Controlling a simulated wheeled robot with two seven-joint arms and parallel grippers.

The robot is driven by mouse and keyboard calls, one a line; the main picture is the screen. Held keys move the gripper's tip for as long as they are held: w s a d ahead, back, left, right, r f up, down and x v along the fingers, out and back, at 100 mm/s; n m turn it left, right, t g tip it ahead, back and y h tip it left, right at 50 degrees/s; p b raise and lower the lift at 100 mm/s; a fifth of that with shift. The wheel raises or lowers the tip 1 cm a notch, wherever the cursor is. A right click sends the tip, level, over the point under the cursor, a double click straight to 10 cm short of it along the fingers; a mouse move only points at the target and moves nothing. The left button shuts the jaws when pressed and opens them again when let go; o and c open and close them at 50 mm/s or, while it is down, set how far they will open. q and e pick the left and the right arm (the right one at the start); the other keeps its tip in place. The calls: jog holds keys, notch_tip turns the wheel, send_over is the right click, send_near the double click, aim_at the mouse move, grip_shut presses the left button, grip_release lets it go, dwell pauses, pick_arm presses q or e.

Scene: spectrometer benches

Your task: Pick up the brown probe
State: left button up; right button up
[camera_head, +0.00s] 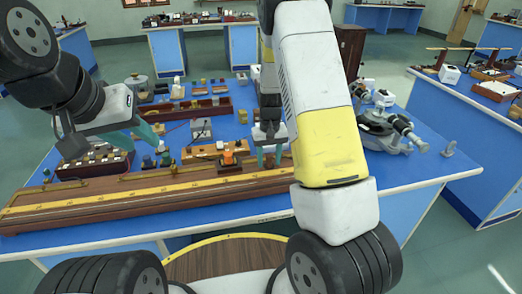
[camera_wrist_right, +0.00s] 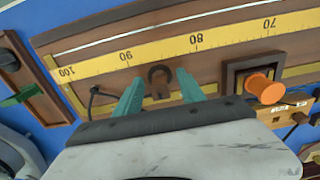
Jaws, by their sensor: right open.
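What looks like the brown probe (camera_wrist_right: 160,78), a small brown piece in a dark ring, sits at the near edge of the long wooden ruler bench in the right wrist view. My right gripper (camera_wrist_right: 162,92) is open, with one teal finger on each side of the brown piece and no clear contact. In the head view my right gripper (camera_head: 268,154) points down over the ruler bench (camera_head: 150,195), and the probe cannot be made out there. My left gripper (camera_head: 133,138) is open and empty, above the left part of the table.
An orange knob (camera_wrist_right: 264,89) on a dark square block stands to the right of the probe in the wrist view; it also shows in the head view (camera_head: 229,157). A grey instrument (camera_head: 385,128) stands at the table's right. Several small items crowd the table behind the bench.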

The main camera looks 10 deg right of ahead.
grip_shut()
